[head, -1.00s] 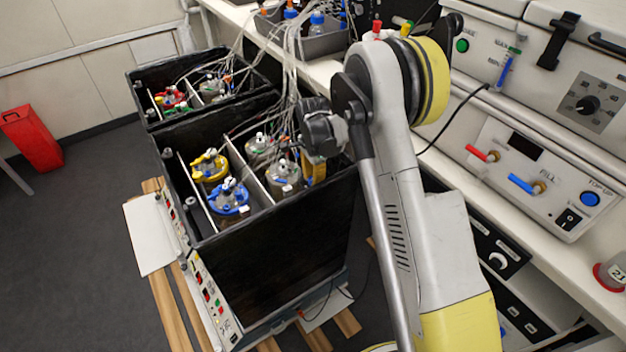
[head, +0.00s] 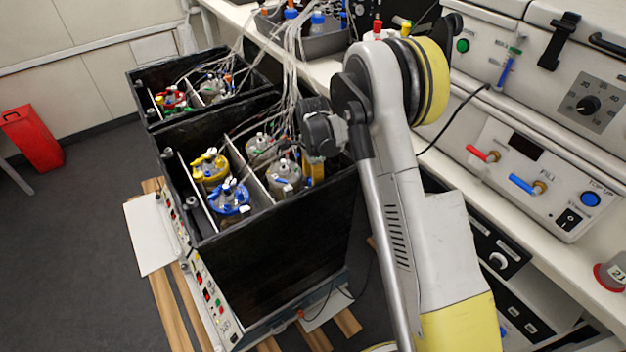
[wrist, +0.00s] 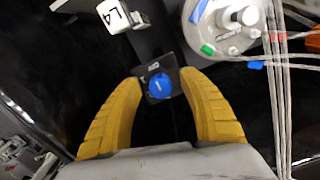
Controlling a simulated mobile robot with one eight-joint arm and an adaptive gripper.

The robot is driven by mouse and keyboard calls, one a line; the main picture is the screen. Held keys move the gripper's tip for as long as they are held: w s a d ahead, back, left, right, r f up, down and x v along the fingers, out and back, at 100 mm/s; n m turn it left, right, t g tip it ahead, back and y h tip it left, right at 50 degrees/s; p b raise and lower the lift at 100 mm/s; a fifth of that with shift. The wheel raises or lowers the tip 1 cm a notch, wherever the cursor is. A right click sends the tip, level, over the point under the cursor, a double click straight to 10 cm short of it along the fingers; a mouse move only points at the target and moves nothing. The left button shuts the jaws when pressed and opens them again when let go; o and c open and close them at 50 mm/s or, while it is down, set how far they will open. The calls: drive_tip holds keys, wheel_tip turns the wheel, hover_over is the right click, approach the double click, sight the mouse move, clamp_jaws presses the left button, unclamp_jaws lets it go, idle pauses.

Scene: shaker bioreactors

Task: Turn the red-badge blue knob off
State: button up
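A round blue knob (wrist: 160,86) on a small dark plate with a tiny label shows in the wrist view. No red badge can be made out on it. My gripper (wrist: 160,80) has two yellow fingers spread apart, one on each side of the knob. The knob lies between the fingertips, and a gap shows on both sides. I cannot tell how far the fingers are above it. In the head view my arm reaches down over the near black shaker box (head: 285,260), and the knob cannot be made out there.
A grey-lidded vessel (wrist: 228,22) with tubes stands close to the right finger. A white cube marked L4 (wrist: 113,16) is at upper left. In the head view, yellow-lidded (head: 210,165) and blue-lidded (head: 230,197) vessels stand in the box. A panelled bench (head: 540,180) lies right.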

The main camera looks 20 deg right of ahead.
wheel_tip(320, 180, up, 12)
idle(0.6)
idle(0.4)
